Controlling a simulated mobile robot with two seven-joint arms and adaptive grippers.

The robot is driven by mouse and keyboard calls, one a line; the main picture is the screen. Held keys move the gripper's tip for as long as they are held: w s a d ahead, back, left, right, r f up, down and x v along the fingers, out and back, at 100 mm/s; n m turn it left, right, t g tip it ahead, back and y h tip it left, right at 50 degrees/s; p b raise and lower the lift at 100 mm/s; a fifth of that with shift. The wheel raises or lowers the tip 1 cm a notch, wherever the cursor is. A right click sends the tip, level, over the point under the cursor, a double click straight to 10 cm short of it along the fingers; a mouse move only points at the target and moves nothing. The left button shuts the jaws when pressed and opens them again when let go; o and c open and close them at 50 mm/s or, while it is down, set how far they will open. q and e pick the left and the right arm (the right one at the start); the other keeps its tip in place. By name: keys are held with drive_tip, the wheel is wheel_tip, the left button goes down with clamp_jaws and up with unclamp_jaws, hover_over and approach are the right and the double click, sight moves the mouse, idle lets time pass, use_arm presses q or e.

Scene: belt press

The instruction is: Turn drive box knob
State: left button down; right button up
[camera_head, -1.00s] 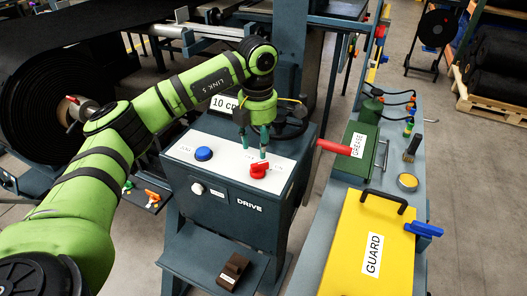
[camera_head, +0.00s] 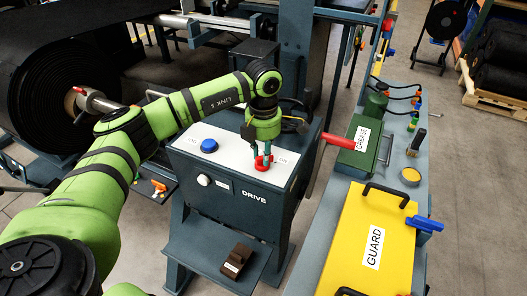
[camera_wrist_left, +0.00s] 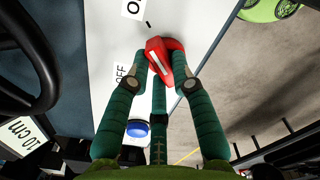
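The red knob (camera_head: 263,167) sits on the white top panel of the dark DRIVE box (camera_head: 230,199). In the left wrist view the knob (camera_wrist_left: 160,56) shows a white line along its handle, and an OFF label lies to its left. My left gripper (camera_head: 262,160) comes down on the knob from above. In the left wrist view its green fingers (camera_wrist_left: 160,62) bend inward with their tips on both sides of the handle, seemingly touching it. The fingers partly hide the knob. My right gripper is not in view.
A blue button (camera_head: 209,145) is left of the knob on the same panel. A black handwheel (camera_wrist_left: 22,62) is close behind the gripper. A bench at right holds a yellow GUARD plate (camera_head: 345,225) and a green GREASE box (camera_head: 352,160). A pedal (camera_head: 237,260) is below the box.

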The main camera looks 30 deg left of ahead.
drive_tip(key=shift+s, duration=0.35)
use_arm(q)
drive_tip(key=shift+n, duration=0.4)
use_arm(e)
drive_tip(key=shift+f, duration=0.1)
use_arm(q)
drive_tip(key=n+b, duration=0.1)
drive_tip(key=n, duration=0.2)
drive_tip(key=shift+a+n, duration=0.15)
drive_tip(key=shift+n, duration=0.25)
drive_tip(key=n, duration=0.4)
drive_tip(key=shift+s+a, duration=0.1)
drive_tip(key=n, duration=0.5)
drive_tip(key=shift+s+a+r+b, duration=0.1)
drive_tip(key=shift+b, duration=0.2)
drive_tip(key=n, duration=0.4)
drive_tip(key=shift+s, duration=0.1)
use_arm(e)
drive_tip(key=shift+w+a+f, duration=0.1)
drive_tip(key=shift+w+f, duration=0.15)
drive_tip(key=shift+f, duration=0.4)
use_arm(q)
drive_tip(key=shift+n, duration=0.4)
